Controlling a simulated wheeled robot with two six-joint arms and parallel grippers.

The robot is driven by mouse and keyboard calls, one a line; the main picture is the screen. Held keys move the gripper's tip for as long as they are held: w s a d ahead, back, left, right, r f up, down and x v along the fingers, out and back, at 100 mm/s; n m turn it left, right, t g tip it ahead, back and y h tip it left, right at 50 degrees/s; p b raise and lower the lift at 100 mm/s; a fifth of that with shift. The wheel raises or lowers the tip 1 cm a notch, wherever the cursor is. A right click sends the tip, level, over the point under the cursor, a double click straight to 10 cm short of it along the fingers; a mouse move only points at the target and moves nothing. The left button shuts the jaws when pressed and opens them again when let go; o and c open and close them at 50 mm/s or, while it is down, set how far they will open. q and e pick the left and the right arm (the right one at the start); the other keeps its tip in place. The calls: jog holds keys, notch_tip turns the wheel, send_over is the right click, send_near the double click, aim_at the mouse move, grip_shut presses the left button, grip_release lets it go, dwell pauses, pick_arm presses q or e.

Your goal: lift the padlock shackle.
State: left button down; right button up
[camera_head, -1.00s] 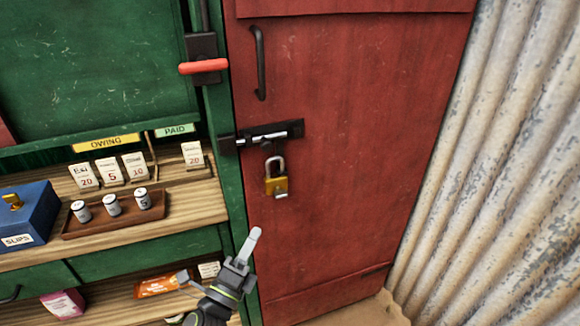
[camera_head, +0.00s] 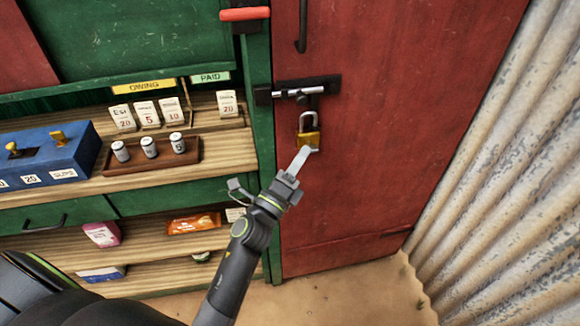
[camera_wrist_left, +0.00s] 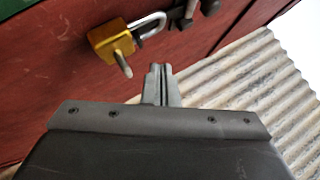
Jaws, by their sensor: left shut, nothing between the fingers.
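The brass padlock (camera_head: 308,137) hangs on the red door below a dark bolt plate. Its silver shackle (camera_head: 308,118) stands above the body. In the left wrist view the padlock body (camera_wrist_left: 112,40) and its shackle (camera_wrist_left: 152,22) lie ahead of the fingers, up and to the left, with a small pin sticking out of the body. My left gripper (camera_head: 304,156) is shut and empty, its fingertips just below the padlock in the head view. In the left wrist view the closed fingers (camera_wrist_left: 160,80) appear apart from the padlock. My right gripper does not show.
The bolt (camera_head: 300,92) sits above the padlock, with a dark door handle (camera_head: 302,24) higher up. A shelf at left holds a blue box (camera_head: 45,155), a tray of small cylinders (camera_head: 150,160) and price cards. A corrugated wall (camera_head: 500,180) stands at right.

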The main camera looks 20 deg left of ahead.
aim_at(305, 116)
pick_arm(q)
jog(key=x, duration=0.3)
jog(key=shift+w+d+r, duration=0.1)
jog(key=shift+w+r, duration=0.1)
jog(key=shift+w, duration=0.05)
jog(key=shift+w+a+r+p, duration=0.6)
jog(key=shift+w+a+r, duration=0.1)
jog(key=shift+w, duration=0.1)
jog(key=shift+w+a+r, duration=0.2)
jog(key=shift+w+a, duration=0.15)
jog(key=shift+w, duration=0.05)
notch_tip(305, 116, up, 4)
jog(key=p, duration=0.3)
jog(key=shift+f+p, duration=0.2)
jog(key=shift+p, duration=0.15)
